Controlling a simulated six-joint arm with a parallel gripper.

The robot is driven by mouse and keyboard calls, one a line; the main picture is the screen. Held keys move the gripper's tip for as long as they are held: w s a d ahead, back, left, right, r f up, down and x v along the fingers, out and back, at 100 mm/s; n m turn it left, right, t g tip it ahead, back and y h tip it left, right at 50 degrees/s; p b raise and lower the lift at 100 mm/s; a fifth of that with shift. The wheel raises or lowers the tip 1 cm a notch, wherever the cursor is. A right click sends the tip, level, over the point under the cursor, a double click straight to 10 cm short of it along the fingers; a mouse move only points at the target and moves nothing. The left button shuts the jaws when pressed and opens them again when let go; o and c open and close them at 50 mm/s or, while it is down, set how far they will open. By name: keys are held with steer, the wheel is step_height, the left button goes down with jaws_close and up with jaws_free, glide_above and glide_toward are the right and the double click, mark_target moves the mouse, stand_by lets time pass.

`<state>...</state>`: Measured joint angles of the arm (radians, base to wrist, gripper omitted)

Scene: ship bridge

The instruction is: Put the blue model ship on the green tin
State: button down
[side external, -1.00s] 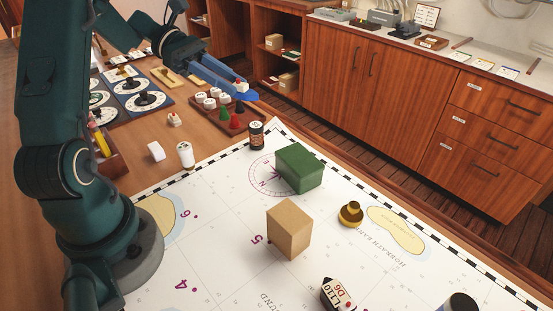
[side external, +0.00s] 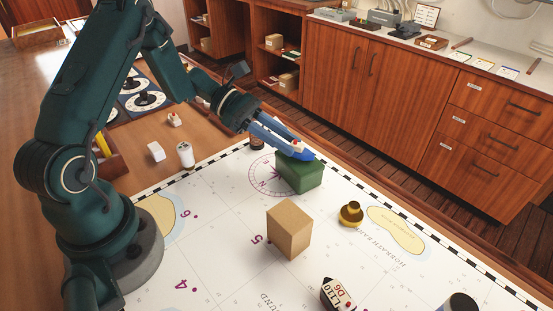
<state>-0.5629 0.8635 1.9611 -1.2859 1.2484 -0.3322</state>
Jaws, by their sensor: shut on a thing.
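The blue model ship (side external: 302,155) has a blue hull and a small white and red upper part. My gripper (side external: 291,147) is shut on it, with the fingers along its upper part. The ship is at the top of the green tin (side external: 301,178), over its far side. I cannot tell whether the hull touches the lid or hangs just above it. The green tin is a box lying on the white chart beside the compass rose, and its top is partly hidden by the ship and fingers.
A tan box (side external: 289,229) stands in front of the tin. A brass object (side external: 351,213) is to the right, and a black and white model ship (side external: 337,294) is at the front. The chart between these is clear.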

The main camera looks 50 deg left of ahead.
steer(key=shift+f, duration=0.25)
steer(key=shift+f, duration=0.1)
steer(key=c, duration=0.7)
jaws_free()
steer(key=v, duration=1.1)
steer(key=s+d+r+m+y, duration=0.2)
steer(key=s+d+m+y, duration=0.1)
steer(key=m, duration=0.4)
steer(key=s+d+r+m+y, duration=0.2)
steer(key=s+d+m+y, duration=0.2)
steer(key=m, duration=0.4)
steer(key=s+d+r+m+y, duration=0.2)
steer(key=s+d+m+y, duration=0.1)
steer(key=s+m+y, duration=0.2)
steer(key=shift+s+d+r+m, duration=0.1)
steer(key=shift+s+d+m, duration=0.05)
steer(key=shift+s+m, duration=0.5)
steer(key=shift+s+d+r+m, duration=0.1)
steer(key=shift+s+d+m, duration=0.05)
steer(key=shift+s+m, duration=0.5)
